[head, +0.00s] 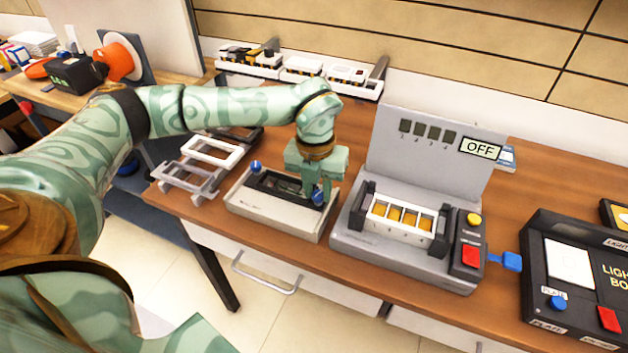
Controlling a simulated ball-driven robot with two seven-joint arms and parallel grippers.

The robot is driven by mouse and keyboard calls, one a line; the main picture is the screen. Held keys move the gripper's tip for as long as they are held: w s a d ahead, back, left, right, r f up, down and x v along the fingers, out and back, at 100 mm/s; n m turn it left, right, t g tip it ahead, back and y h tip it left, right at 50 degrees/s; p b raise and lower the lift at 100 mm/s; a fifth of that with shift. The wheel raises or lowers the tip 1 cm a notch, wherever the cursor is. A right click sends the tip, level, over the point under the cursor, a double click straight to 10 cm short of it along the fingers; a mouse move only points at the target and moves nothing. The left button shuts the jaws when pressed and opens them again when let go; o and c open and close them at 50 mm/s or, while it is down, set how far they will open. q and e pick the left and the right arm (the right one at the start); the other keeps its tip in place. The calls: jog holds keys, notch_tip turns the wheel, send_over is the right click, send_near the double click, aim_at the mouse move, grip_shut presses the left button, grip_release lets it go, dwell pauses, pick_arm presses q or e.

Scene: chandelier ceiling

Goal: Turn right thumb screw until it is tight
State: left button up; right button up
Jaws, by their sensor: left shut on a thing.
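A pale grey box fixture (262,218) with a dark recess stands on the brown wooden table. Its left blue thumb screw (256,167) is free of the gripper. Its right blue thumb screw (318,197) sits at the right end. My left gripper (318,192) reaches down from above and is shut on the right thumb screw, partly hiding it. How tight the screw is cannot be told. My right gripper is not in view.
A grey machine (400,235) with an "OFF" display stands just right of the fixture. Light frames (190,180) lie to the left. A black light box (575,275) is at far right. White trays (300,68) line the back. A drawer handle (265,275) projects below the table edge.

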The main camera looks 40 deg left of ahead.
pick_arm(q)
jog(key=m+p, duration=0.6)
jog(key=shift+r, duration=0.3)
jog(key=m+p, duration=0.2)
jog(key=m, duration=0.1)
jog(key=shift+w, duration=0.1)
jog(key=m+p, duration=0.2)
jog(key=m, duration=0.1)
jog(key=shift+f+m, duration=0.1)
jog(key=shift+m, duration=0.3)
jog(key=m+p, duration=0.1)
jog(key=m, duration=0.1)
jog(key=shift+m+g, duration=0.3)
jog(key=m+p, duration=0.2)
jog(key=m, duration=0.1)
jog(key=shift+m, duration=0.4)
jog(key=m+p, duration=0.1)
jog(key=m, duration=0.2)
jog(key=shift+w, duration=0.1)
jog(key=shift+f+m+y+p, duration=0.1)
jog(key=shift+m+y+p, duration=0.2)
jog(key=shift+m, duration=1.4)
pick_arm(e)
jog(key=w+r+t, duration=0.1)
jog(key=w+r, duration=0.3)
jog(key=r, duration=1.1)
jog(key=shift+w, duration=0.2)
pick_arm(q)
jog(key=o, duration=1)
